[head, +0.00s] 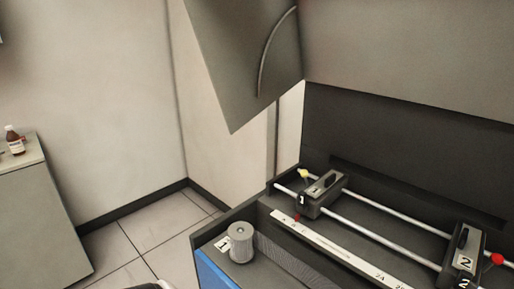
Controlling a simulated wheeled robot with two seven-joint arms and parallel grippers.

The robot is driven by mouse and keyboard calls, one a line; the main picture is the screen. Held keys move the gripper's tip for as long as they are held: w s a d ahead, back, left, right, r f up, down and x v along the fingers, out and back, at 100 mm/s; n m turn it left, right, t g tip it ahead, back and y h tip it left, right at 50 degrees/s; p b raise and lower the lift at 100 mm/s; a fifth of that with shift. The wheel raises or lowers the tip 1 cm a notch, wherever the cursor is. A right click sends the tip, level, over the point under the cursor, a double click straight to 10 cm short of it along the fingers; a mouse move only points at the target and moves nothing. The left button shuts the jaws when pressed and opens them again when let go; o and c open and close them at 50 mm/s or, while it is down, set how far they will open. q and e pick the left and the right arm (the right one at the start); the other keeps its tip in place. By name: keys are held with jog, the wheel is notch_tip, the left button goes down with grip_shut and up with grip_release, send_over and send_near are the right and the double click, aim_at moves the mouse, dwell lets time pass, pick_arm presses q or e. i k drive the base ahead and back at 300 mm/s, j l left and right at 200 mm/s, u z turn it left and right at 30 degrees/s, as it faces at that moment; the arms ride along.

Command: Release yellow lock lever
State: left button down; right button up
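The yellow lock lever shows as a small yellow knob (303,174) at the back left of a grey block marked 1 (322,193). The block sits on two parallel metal rods (385,238) in the dark machine. The lever's stem is too small to tell its exact angle. Neither of my grippers shows in the head view, and nothing touches the lever. A small pale and dark shape at the bottom edge is cut off, and I cannot tell what it is.
A second block marked 2 (463,249) with a red knob (497,259) sits right on the rods. A white scale strip (325,246) runs in front. A ribbed grey knob (241,242) stands at the front left. A raised grey panel (235,60) hangs above. Floor lies left.

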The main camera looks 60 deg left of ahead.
aim_at(304, 173)
jog(key=j, duration=0.8)
jog(key=k+j, duration=0.15)
jog(key=j, duration=0.7)
